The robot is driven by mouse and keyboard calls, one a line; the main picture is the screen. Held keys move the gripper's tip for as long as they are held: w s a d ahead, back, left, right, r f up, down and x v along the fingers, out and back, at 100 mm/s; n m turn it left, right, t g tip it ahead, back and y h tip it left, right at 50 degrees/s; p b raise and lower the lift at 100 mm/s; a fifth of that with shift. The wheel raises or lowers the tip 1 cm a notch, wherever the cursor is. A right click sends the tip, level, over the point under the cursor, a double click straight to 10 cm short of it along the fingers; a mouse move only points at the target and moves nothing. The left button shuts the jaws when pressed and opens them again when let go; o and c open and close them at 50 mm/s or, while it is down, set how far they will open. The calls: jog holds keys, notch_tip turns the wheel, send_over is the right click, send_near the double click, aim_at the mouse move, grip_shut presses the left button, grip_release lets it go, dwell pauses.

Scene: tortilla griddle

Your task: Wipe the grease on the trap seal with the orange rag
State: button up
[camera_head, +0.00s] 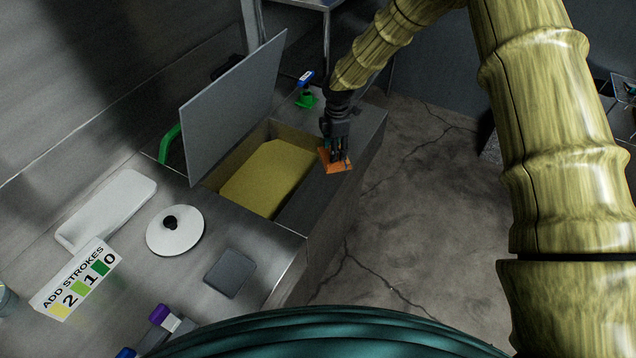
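The orange rag (335,166) is at the fingertips of my gripper (338,157), over the right rim of the open trap. The black fingers look closed on the rag; whether the rag touches the rim I cannot tell. The trap is a metal box with its grey lid (235,105) raised and tilted on the left side. A yellow surface (268,178) fills its inside. The dark rim (318,195) on the right side is probably the seal; I cannot make out a separate grease smear on it.
The steel counter holds a white tray (106,210), a round white lid with a black knob (175,231), a grey square pad (230,273) and an "ADD STROKES 2 1 0" card (76,279). A green valve with a blue tag (306,98) stands behind the trap. Concrete floor is clear at right.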

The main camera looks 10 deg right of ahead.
jog(key=shift+w+d, duration=0.8)
jog(key=shift+w, duration=0.35)
jog(key=shift+r, duration=0.1)
jog(key=shift+s+a, duration=0.8)
jog(key=shift+s, duration=0.25)
jog(key=shift+s+a, duration=0.75)
jog(key=shift+s, duration=0.25)
jog(key=shift+f, duration=0.2)
jog(key=shift+s+a, duration=0.2)
jog(key=shift+s, duration=0.15)
jog(key=shift+s+a+r+p, duration=0.1)
jog(key=shift+s+a+p, duration=0.1)
jog(key=shift+s+a, duration=0.55)
jog(key=shift+s+a+p, duration=0.2)
jog(key=shift+s+a, duration=0.3)
jog(key=shift+s, duration=0.45)
